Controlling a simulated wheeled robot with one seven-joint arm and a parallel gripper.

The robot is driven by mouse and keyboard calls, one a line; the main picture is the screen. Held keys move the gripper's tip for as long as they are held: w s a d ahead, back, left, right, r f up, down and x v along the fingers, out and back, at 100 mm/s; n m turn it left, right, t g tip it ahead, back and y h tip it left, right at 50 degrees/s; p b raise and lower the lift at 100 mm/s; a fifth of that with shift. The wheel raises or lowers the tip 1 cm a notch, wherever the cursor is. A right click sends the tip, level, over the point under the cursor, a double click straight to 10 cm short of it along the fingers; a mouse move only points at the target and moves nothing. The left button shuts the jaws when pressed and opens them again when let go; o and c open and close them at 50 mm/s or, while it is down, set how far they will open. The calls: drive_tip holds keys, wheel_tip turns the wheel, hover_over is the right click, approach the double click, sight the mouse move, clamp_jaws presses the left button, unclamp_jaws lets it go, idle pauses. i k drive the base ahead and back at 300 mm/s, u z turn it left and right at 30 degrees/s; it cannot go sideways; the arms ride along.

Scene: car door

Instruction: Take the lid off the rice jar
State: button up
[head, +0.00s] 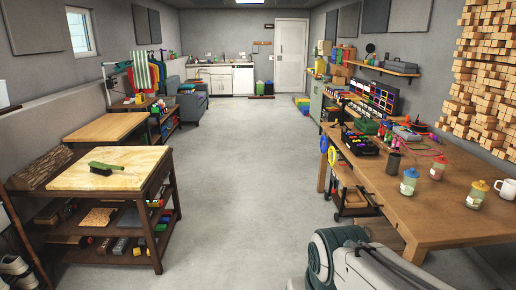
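Three small lidded jars stand upright on the wooden workbench (432,212) at the right. One jar has a blue lid (410,173), one a red-orange lid (439,160) and one a yellow lid (480,185). The blue-lidded jar (408,187) is nearest the bench's left edge, and the red-lidded jar (436,173) is farther back. The yellow-lidded jar (474,201) is at the right. All lids sit on their jars. Pale labels show, but I cannot tell which jar holds rice. Part of my arm shows at the bottom; my gripper is not in view.
A white mug (507,188) stands right of the yellow-lidded jar. A left-hand table holds a green brush (104,168). The grey floor (235,190) between is clear.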

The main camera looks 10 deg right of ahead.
sight(412, 173)
drive_tip(key=u, duration=0.05)
drive_tip(key=i, duration=1.55)
drive_tip(key=z, duration=0.5)
drive_tip(key=i, duration=1.45)
drive_tip(key=z, duration=1.5)
drive_tip(key=i, duration=1.05)
drive_tip(key=z, duration=0.7)
